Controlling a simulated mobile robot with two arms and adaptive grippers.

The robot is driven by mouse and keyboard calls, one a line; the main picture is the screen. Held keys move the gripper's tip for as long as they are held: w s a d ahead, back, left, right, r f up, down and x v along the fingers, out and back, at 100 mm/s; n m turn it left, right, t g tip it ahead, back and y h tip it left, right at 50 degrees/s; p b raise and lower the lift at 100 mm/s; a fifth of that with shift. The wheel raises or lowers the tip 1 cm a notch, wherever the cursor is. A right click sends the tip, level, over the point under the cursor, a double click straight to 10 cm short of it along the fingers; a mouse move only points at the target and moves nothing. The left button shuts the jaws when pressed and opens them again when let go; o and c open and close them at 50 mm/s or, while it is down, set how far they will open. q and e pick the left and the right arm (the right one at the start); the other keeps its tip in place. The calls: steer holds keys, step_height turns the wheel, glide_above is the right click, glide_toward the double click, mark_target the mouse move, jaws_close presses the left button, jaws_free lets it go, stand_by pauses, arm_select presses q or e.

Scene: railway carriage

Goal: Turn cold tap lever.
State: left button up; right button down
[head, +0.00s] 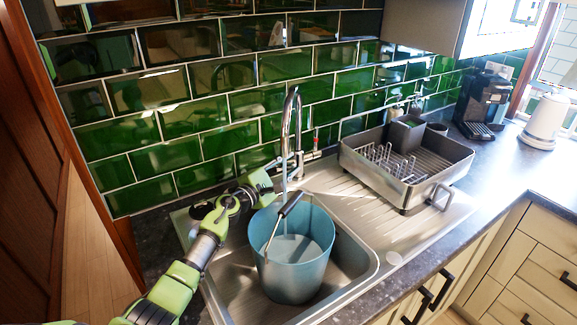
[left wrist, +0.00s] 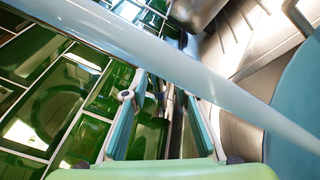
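The chrome tap (head: 291,130) stands behind the sink, and a pale stream runs from its spout into a blue bucket (head: 288,272) in the basin. A lever with a red mark (head: 316,138) shows on the tap's right side. I cannot make out the cold lever; my left gripper covers the tap's left side. My left gripper (head: 262,186) is just left of the tap, behind the bucket. In the left wrist view its fingers (left wrist: 166,92) are apart, with tiles and a thin chrome part beyond them. The pale stream (left wrist: 210,88) crosses in front. My right gripper is not in view.
The bucket's dark-gripped handle (head: 291,204) rises close to my left gripper. A dish rack (head: 405,180) stands on the drainer at right. The green tiled wall (head: 195,130) is close behind. A coffee machine (head: 482,100) and a white kettle (head: 545,122) are far right.

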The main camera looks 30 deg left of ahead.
arm_select(q)
jaws_close()
